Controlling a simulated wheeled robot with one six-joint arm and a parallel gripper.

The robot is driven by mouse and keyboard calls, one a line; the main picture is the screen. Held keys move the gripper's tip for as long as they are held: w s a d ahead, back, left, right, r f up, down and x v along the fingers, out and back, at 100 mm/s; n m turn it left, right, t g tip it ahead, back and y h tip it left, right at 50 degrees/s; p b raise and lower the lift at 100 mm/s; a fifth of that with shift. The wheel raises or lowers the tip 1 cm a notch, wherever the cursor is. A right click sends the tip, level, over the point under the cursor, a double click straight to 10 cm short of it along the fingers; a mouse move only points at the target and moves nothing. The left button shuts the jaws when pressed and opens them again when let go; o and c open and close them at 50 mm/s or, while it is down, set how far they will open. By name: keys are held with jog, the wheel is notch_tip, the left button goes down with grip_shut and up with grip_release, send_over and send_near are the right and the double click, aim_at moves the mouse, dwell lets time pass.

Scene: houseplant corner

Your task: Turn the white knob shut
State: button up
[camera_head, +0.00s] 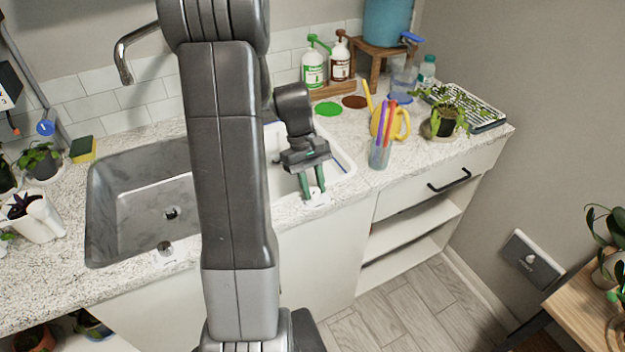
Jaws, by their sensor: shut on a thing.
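My gripper (312,193), with green fingers, reaches down to the front edge of the counter, right of the sink. Its fingers are shut on a small white knob (317,199), which shows between and just below the fingertips. Most of the knob is hidden by the fingers, and I cannot tell which way it is turned. A second, greyish knob (165,248) sits on the counter's front edge at the left, in front of the metal sink (130,205), apart from my gripper.
A glass of coloured pens (380,154) and a yellow watering can (396,122) stand to the right of my gripper. Soap bottles (314,70) and a blue tank (387,22) are at the back. A white mug planter (37,220) is at the left. Floor at the right is clear.

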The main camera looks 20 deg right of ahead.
jog(key=m+y+p, duration=0.1)
jog(key=m, duration=0.1)
jog(key=m+y+p, duration=0.1)
jog(key=m, duration=0.2)
jog(key=shift+d+r+m, duration=0.1)
jog(key=shift+d+m, duration=0.1)
jog(key=shift+m, duration=0.1)
jog(key=shift+m+t+y+p, duration=0.45)
jog(key=shift+m+y, duration=0.25)
jog(key=shift+m, duration=1.4)
jog(key=o, duration=1)
jog(key=v, duration=1.3)
jog(key=shift+d+r+b, duration=0.25)
jog(key=shift+r+b, duration=0.05)
jog(key=shift+b, duration=0.05)
